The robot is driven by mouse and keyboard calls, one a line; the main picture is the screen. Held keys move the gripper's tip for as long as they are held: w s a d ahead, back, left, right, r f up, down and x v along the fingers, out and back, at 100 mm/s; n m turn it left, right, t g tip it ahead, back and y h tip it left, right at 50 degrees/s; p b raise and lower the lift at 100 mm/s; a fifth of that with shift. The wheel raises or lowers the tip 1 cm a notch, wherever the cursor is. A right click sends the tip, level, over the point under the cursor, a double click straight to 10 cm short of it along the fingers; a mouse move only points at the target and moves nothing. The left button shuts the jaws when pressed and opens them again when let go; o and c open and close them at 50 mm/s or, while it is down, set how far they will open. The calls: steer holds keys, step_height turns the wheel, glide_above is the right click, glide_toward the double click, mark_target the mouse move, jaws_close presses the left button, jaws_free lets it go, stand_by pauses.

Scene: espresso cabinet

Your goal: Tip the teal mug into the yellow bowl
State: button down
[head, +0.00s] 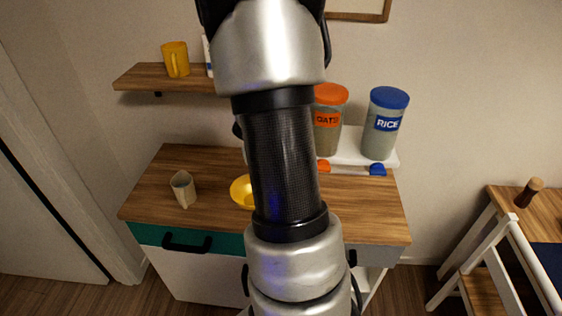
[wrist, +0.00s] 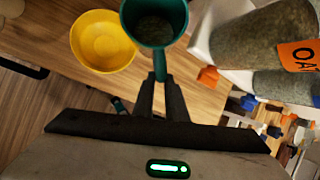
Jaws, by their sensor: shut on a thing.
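The teal mug (wrist: 155,45) is in the wrist view, at the top middle, with its open mouth and inside showing. My gripper (wrist: 158,85) is shut on the mug's handle. The yellow bowl (wrist: 103,41) stands on the wooden counter, just left of the mug in the wrist view. The inside of the bowl looks empty. In the head view the bowl (head: 240,190) is partly hidden behind my arm, and the mug and gripper are hidden too.
A cream pitcher (head: 183,188) stands at the counter's left. The oats jar (head: 328,118) and rice jar (head: 383,122) stand on a white tray (head: 350,148) at the back right. A shelf with a yellow mug (head: 175,60) hangs above. Clear wood lies between pitcher and bowl.

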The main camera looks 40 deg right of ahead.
step_height(320, 180, down, 7)
steer(key=g+h+b, duration=0.1)
steer(key=h+b, duration=0.3)
steer(key=b, duration=0.4)
steer(key=shift+a+r+g+b, duration=0.15)
steer(key=shift+g+b, duration=0.25)
stand_by(0.3)
